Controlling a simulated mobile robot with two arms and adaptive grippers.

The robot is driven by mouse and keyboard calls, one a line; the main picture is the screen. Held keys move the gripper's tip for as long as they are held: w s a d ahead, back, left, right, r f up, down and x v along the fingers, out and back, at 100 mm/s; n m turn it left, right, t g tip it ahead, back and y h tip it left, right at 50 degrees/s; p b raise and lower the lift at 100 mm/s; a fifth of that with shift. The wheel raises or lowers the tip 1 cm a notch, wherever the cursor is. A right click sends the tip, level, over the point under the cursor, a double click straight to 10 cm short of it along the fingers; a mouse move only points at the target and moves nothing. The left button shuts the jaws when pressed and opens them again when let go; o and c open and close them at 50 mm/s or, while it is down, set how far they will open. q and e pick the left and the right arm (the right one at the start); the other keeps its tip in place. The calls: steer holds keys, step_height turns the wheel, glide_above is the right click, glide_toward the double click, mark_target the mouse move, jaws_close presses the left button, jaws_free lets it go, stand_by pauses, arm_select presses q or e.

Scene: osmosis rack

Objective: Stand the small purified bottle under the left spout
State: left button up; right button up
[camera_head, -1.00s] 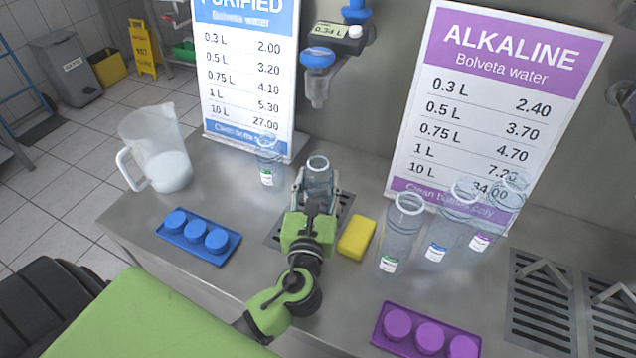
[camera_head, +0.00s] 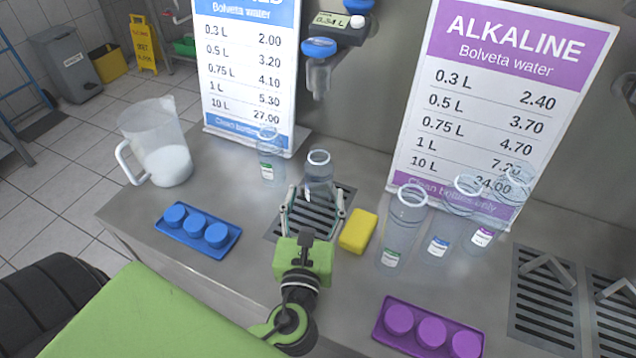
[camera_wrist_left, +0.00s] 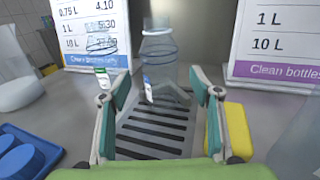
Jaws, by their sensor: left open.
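A small clear bottle (camera_head: 318,178) stands upright on the left drain grate (camera_head: 309,216), below the left spout (camera_head: 318,78) with its blue top. In the left wrist view the bottle (camera_wrist_left: 159,58) stands at the far part of the grate, with a blue label edge on its side. My left gripper (camera_head: 312,205) is open in front of the bottle. Its two fingers (camera_wrist_left: 160,95) are spread wide, with bare grate between them and the bottle beyond. My right gripper is not in view.
A clear bottle with a green label (camera_head: 270,155) stands left of the grate. A yellow sponge (camera_head: 358,231) lies right of it. Several bottles stand farther right. A jug (camera_head: 165,150), blue caps tray (camera_head: 198,231) and purple caps tray (camera_head: 428,330) sit on the counter.

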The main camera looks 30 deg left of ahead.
arm_select(q)
steer(key=v, duration=0.5)
steer(key=shift+b, duration=0.3)
